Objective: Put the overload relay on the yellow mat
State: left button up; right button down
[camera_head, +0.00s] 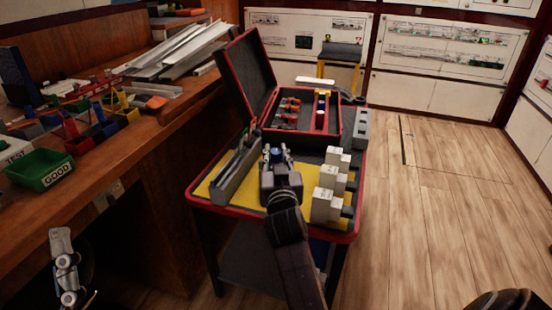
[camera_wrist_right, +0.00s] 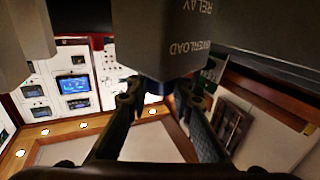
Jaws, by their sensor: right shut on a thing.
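The overload relay (camera_wrist_right: 175,42) is a grey block with its printed label upside down in the right wrist view. My right gripper (camera_wrist_right: 158,100) is shut on it, with the fingers at its narrow dark lower part. In the head view my right gripper (camera_head: 277,155) is over the middle of the red-rimmed table, with a small blue part between its fingertips. The yellow mat (camera_head: 222,194) covers the table top below, partly hidden by my arm. I cannot tell whether the relay touches it. My left gripper (camera_head: 66,268) is at the lower left, away from the table; its opening is unclear.
A grey rail-like row (camera_head: 236,172) stands left of my right gripper. Several pale blocks (camera_head: 322,205) stand to its right. An open red-edged case (camera_head: 246,75) is behind. A workbench with a green GOOD bin (camera_head: 40,168) is at left. Floor at right is clear.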

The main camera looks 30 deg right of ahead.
pick_arm(q)
jog(key=shift+s+a+r+t, duration=0.1)
jog(key=shift+s+r+t, duration=0.4)
jog(key=shift+s+r, duration=0.15)
pick_arm(e)
jog(key=shift+f, duration=0.25)
